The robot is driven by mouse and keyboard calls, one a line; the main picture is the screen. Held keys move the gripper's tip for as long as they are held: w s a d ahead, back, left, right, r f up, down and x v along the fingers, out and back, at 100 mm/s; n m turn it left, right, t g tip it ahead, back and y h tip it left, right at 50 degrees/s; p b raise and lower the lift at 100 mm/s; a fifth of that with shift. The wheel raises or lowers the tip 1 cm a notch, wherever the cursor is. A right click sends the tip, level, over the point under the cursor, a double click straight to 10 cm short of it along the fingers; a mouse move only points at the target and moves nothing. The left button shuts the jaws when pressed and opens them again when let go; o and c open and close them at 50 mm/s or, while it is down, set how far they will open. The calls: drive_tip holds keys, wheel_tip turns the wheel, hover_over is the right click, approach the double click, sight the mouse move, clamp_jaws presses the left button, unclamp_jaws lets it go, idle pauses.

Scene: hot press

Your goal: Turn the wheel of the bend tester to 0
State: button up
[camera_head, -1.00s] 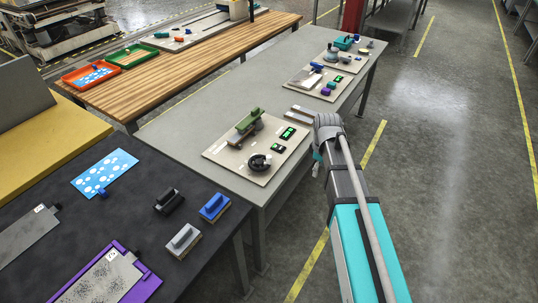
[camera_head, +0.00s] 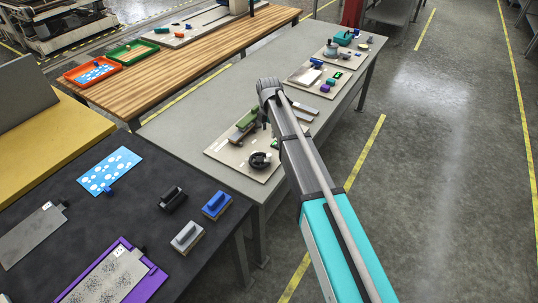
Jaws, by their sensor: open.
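The bend tester stands on a beige board (camera_head: 222,151) on the grey table. Its green upper part (camera_head: 246,120) lies at an angle. Its black wheel (camera_head: 259,160) lies near the board's front right. The wheel's reading is too small to make out. My gripper (camera_head: 265,118) is open and above the board's back right, beyond the wheel and apart from it. Only a small part of my gripper shows beside my wrist. My arm hides the board's right side, where the green displays were visible.
The grey table (camera_head: 205,110) has more boards with small devices (camera_head: 303,77) further back. A dark table (camera_head: 60,190) with a blue block (camera_head: 216,204), a black block (camera_head: 172,199) and a grey block (camera_head: 187,236) stands in front. The aisle floor (camera_head: 430,180) at right is clear.

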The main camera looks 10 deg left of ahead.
sight(269, 154)
drive_tip(key=shift+f, duration=0.15)
wheel_tip(269, 154, down, 14)
drive_tip(key=b, duration=1.3)
drive_tip(key=shift+r+b, duration=0.25)
drive_tip(key=shift+b, duration=0.15)
idle(0.4)
clamp_jaws()
